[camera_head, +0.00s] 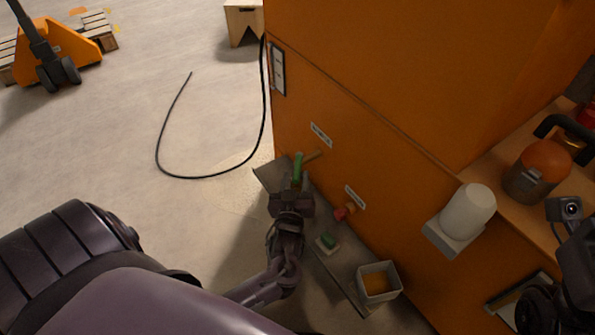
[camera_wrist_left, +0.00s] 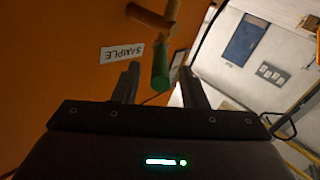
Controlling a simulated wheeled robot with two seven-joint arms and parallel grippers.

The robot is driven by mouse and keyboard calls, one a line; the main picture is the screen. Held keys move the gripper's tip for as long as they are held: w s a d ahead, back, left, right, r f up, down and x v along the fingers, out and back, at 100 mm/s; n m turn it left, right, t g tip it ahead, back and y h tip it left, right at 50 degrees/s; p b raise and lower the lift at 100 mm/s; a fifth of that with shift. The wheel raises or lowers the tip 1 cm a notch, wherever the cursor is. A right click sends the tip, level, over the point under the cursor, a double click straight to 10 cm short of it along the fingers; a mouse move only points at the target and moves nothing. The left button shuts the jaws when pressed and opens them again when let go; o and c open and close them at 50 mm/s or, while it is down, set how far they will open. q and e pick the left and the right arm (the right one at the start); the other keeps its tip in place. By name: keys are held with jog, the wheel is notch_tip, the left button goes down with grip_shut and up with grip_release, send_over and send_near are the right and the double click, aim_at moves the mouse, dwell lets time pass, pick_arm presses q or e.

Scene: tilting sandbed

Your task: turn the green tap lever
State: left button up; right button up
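The green tap lever (camera_head: 297,167) sticks up beside a brass tap pipe (camera_head: 314,155) on the orange cabinet wall. In the left wrist view the lever (camera_wrist_left: 160,68) hangs below the brown pipe (camera_wrist_left: 152,17), close to a SAMPLE label (camera_wrist_left: 122,54). My left gripper (camera_head: 293,182) is just below the lever in the head view. Its two fingers are apart, and the lever's end lies between the fingertips in the left wrist view; I cannot tell whether they touch it. Part of my right arm shows at the right edge, its fingers not clear.
A red tap (camera_head: 345,211) is on the wall beside the left gripper. A white cylinder (camera_head: 468,212) stands further right. A black cable (camera_head: 160,140) lies on open floor.

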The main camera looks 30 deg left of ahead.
aim_at(299, 158)
pick_arm(q)
jog(key=shift+b+x, duration=0.4)
jog(key=shift+x, duration=1.25)
jog(key=shift+c, duration=0.5)
grip_shut()
